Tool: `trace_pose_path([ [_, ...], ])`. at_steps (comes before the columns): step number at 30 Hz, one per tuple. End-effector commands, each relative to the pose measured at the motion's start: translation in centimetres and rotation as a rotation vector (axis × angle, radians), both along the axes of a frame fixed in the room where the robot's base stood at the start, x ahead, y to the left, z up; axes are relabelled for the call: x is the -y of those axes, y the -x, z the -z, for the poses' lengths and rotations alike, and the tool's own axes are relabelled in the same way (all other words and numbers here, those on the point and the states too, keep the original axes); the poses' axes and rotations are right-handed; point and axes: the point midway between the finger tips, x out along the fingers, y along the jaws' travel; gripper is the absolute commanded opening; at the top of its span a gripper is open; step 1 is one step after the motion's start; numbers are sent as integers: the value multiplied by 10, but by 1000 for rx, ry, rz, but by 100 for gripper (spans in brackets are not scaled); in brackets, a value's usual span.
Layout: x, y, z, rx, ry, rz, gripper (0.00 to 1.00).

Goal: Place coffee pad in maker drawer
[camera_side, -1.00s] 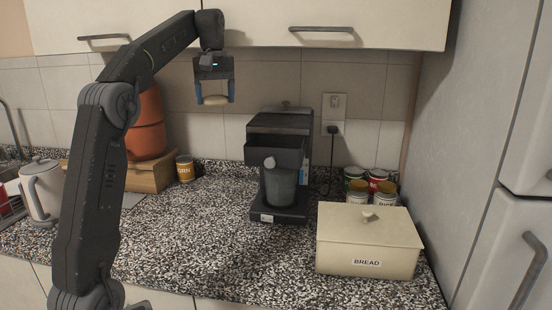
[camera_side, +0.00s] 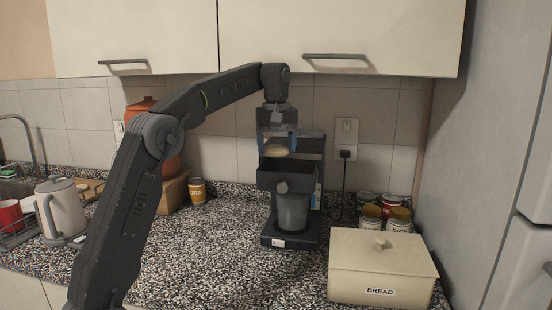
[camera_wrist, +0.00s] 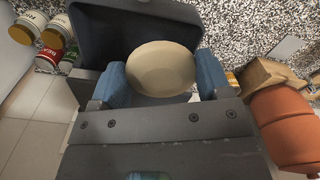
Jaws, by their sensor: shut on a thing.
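A round beige coffee pad (camera_wrist: 161,69) is held between the two blue fingers of my gripper (camera_wrist: 162,84) in the wrist view. In the side view my gripper (camera_side: 277,148) points down with the pad (camera_side: 276,150) between its fingertips. It hangs just above the open drawer (camera_side: 284,177) of the dark coffee maker (camera_side: 311,146). The drawer's dark wall also shows behind the pad in the wrist view (camera_wrist: 110,32). The inside of the drawer is mostly hidden. A grey cup (camera_side: 292,212) stands below the drawer on the maker's base.
A cream bread box (camera_side: 382,270) and several cans (camera_side: 398,220) stand right of the maker. A corn can (camera_side: 197,190), an orange pot (camera_side: 170,160) and a kettle (camera_side: 62,209) stand left. Cabinets (camera_side: 390,30) hang above. The front middle counter is clear.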

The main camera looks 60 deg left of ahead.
Motion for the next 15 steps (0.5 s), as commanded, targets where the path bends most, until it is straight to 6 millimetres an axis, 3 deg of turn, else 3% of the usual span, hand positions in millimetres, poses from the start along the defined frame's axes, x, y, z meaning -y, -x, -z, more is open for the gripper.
trace_pose_path([
  [7,0,1,29,-1,0,-2,45],
  [15,0,1,32,2,-1,-2,45],
])
